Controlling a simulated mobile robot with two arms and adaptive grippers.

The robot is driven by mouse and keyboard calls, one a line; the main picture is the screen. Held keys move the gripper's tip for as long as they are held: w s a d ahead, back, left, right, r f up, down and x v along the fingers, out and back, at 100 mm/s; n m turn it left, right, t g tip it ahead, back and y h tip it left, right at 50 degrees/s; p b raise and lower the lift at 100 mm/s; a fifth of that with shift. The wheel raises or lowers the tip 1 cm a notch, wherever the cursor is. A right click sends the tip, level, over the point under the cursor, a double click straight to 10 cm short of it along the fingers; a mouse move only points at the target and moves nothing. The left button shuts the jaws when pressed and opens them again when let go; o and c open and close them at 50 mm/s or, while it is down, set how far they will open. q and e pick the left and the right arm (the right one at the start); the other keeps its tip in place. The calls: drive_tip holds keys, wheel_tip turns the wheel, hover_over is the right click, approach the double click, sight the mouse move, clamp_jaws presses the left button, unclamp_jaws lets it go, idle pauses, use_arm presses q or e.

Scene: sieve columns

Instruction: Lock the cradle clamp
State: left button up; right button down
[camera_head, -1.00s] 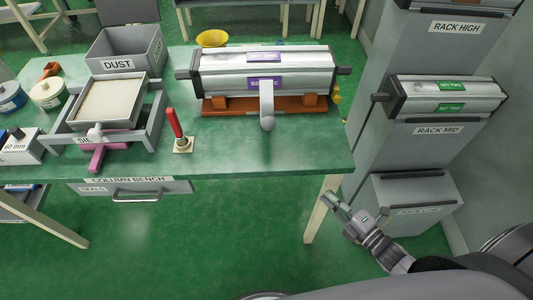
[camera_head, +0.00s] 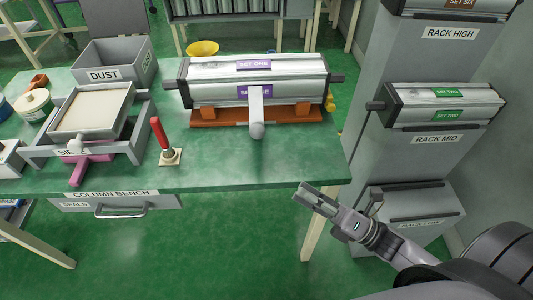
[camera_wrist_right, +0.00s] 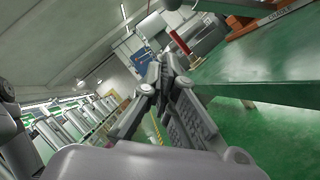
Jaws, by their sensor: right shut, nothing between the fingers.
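A silver column (camera_head: 215,70) with purple SET ONE labels lies in an orange-brown cradle (camera_head: 209,119) on the green bench. A pale clamp lever (camera_head: 256,113) with a round grey knob hangs down over the column's front; whether it is latched cannot be told. A red upright handle (camera_head: 159,131) stands on a small base left of the cradle. My right gripper (camera_head: 306,195) is shut and empty, in front of the bench's right front edge, below and right of the lever. Its fingers also show in the wrist view (camera_wrist_right: 165,75). My left gripper is not in view.
The sieve tray (camera_head: 128,150) and DUST bin (camera_head: 147,62) occupy the bench's left. A rack (camera_head: 385,155) holding a SET TWO column (camera_head: 450,104) stands at the right. Bare bench top (camera_head: 240,165) lies in front of the cradle.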

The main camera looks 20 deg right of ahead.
drive_tip(key=w+d+r+p+x, duration=0.1)
drive_tip(key=d+p+x, duration=0.1)
drive_tip(key=x, duration=1)
drive_tip(key=shift+w+r+p, duration=0.2)
drive_tip(key=shift+p, duration=0.3)
drive_tip(key=shift+r, duration=0.1)
drive_tip(key=w+d+r+m+g+h+p, duration=0.1)
drive_tip(key=w+d+r+m+h+p, duration=0.1)
drive_tip(key=w+r+m+p, duration=0.2)
drive_tip(key=w+d+r+m+g+h+p, duration=0.1)
drive_tip(key=w+r+m+p, duration=0.4)
drive_tip(key=p, duration=0.8)
drive_tip(key=w+d+r+h, duration=0.1)
drive_tip(key=w+r+h, duration=0.1)
drive_tip(key=w, duration=0.2)
drive_tip(key=shift+w, duration=0.35)
drive_tip(key=shift+w+d+r, duration=0.1)
drive_tip(key=shift+r, duration=0.25)
